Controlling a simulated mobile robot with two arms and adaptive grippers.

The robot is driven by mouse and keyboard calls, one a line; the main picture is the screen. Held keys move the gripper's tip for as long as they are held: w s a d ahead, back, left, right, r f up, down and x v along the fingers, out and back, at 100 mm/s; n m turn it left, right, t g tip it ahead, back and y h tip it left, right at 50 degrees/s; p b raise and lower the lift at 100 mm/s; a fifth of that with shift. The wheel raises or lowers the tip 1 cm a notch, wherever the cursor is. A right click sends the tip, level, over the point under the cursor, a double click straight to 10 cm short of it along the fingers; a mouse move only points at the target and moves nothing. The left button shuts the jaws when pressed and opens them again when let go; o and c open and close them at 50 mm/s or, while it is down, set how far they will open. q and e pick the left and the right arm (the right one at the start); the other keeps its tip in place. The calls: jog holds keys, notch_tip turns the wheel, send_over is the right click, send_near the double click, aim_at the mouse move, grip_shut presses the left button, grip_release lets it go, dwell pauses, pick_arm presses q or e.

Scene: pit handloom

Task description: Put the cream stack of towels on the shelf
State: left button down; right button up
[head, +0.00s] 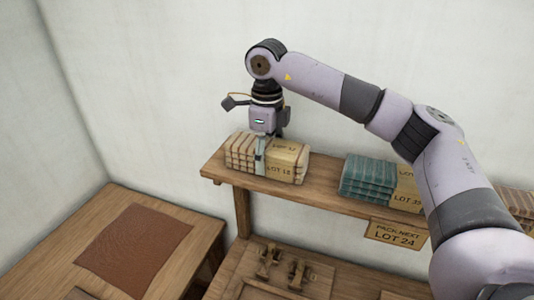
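A cream stack of towels (243,150) with brownish stripes and a tan paper band marked with a lot number sits at the left end of the wooden shelf (318,191). My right gripper (261,157) comes down over this stack from above. One finger shows against the stack's front side. The other finger is hidden, so I cannot tell whether the gripper grips the stack. My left gripper is out of view.
A teal stack (366,178) with a lot band stands farther right on the shelf. A sign reading "PACK NEXT LOT 24" (396,233) hangs at the shelf's front. A table with a brown cloth (135,247) is at left. Wooden fittings (268,262) lie below the shelf.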

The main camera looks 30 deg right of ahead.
aim_at(267, 144)
jog(key=o, duration=0.3)
jog(key=shift+o, duration=0.2)
jog(key=shift+r, duration=0.1)
jog(key=shift+r, duration=0.45)
notch_tip(267, 144, up, 5)
jog(key=shift+r+b, duration=0.15)
jog(key=shift+b, duration=0.85)
notch_tip(267, 144, up, 5)
jog(key=shift+r+p, duration=0.1)
jog(key=shift+p, duration=0.25)
jog(key=shift+r, duration=0.4)
